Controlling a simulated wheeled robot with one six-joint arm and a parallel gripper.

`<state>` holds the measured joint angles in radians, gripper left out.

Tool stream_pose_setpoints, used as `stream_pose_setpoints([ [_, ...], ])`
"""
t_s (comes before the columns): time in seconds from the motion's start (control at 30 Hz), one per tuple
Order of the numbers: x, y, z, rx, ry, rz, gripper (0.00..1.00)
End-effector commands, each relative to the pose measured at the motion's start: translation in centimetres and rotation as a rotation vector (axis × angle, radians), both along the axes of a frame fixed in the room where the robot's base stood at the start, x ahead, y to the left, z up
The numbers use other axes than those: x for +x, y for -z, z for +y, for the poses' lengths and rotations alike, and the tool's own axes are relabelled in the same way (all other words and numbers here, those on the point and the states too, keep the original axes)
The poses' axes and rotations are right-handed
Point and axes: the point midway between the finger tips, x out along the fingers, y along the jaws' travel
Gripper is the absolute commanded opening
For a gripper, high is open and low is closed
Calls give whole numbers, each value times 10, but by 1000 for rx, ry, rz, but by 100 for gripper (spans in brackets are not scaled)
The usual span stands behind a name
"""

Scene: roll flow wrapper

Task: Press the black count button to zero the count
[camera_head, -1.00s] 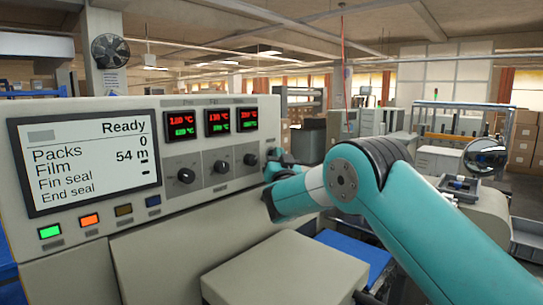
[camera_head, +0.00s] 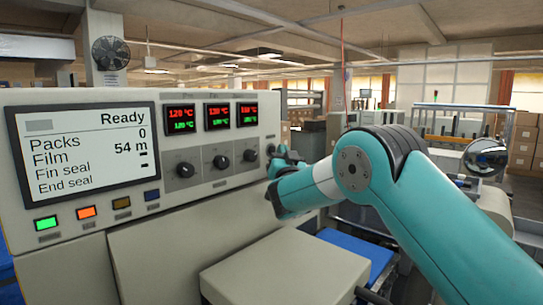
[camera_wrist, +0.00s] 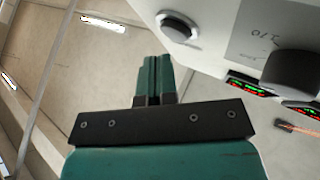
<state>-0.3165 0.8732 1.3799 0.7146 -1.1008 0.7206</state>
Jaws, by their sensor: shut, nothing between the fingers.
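My gripper (camera_wrist: 154,62) is shut and empty in the wrist view, its teal fingers together. A round dark button in a pale metal ring (camera_wrist: 178,25) sits on the machine panel, just up and right of the fingertips. It looks like the count button. The fingertips appear apart from it; the depth is hard to judge. In the head view a small dark button (camera_head: 271,150) shows at the panel's right edge, with my gripper (camera_head: 283,154) close to its right, partly hidden by my wrist. The display (camera_head: 88,155) reads Ready, Packs 0, Film 54 m.
Three black knobs (camera_head: 221,162) sit under red and green temperature readouts (camera_head: 217,117); one knob (camera_wrist: 298,67) is large in the wrist view. Coloured square buttons (camera_head: 86,212) line the display's underside. A beige cover (camera_head: 285,270) lies below my arm.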

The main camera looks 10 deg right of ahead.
Motion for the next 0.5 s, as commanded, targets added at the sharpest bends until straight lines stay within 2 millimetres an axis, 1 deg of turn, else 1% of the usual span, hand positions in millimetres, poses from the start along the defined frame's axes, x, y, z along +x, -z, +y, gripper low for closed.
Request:
stream_pose_setpoints([
  [0.27,-1,0,-1,0,0,-1,0],
  [0.5,-19,4,-14,1,1,-1,0],
])
